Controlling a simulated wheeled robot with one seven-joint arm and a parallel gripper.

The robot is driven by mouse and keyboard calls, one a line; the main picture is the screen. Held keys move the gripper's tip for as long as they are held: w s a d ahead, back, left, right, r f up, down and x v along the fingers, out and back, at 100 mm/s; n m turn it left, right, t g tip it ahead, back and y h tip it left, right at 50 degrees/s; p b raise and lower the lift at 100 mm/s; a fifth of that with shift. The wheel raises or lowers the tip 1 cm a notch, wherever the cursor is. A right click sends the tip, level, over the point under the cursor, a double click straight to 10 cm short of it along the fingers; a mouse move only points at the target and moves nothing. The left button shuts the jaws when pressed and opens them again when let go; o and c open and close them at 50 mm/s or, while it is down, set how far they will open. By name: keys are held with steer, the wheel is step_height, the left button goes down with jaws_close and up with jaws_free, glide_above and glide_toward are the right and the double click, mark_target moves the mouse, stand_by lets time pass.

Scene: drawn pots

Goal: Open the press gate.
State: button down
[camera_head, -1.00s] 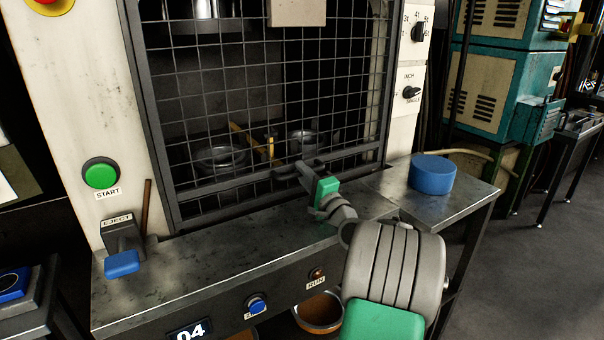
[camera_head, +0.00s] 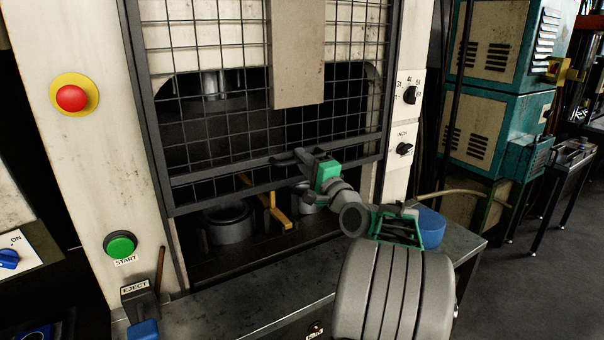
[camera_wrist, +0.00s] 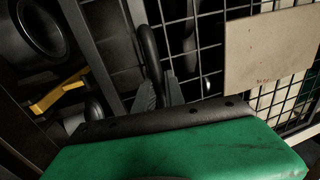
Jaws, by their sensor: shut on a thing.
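The press gate (camera_head: 235,118) is a dark wire-mesh frame in front of the press opening. Its bottom bar stands above the press bed, leaving a gap below it. My gripper (camera_head: 291,160) is at the gate's lower bar, right of its middle, shut on the gate's dark handle. In the wrist view the fingertips (camera_wrist: 160,92) are at the looped handle (camera_wrist: 149,55), with mesh behind. The jaws partly hide the handle in the head view.
Inside the press are a round grey die (camera_head: 228,222) and a yellow bar (camera_head: 277,212). A blue round object (camera_head: 431,228) stands on the bench at right, partly behind my arm. A red button (camera_head: 71,98), green START button (camera_head: 120,245) and EJECT lever (camera_head: 140,308) are at left.

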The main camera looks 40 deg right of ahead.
step_height(320, 180, up, 17)
steer(key=p, duration=0.8)
steer(key=shift+f, duration=0.15)
steer(key=c, duration=1.4)
jaws_free()
steer(key=shift+f, duration=0.1)
steer(key=shift+c, duration=0.2)
steer(key=shift+s, duration=0.1)
steer(key=b, duration=0.3)
glide_toward(293, 88)
steer(key=v, duration=0.2)
steer(key=shift+s+f, duration=0.15)
steer(key=shift+s, duration=0.1)
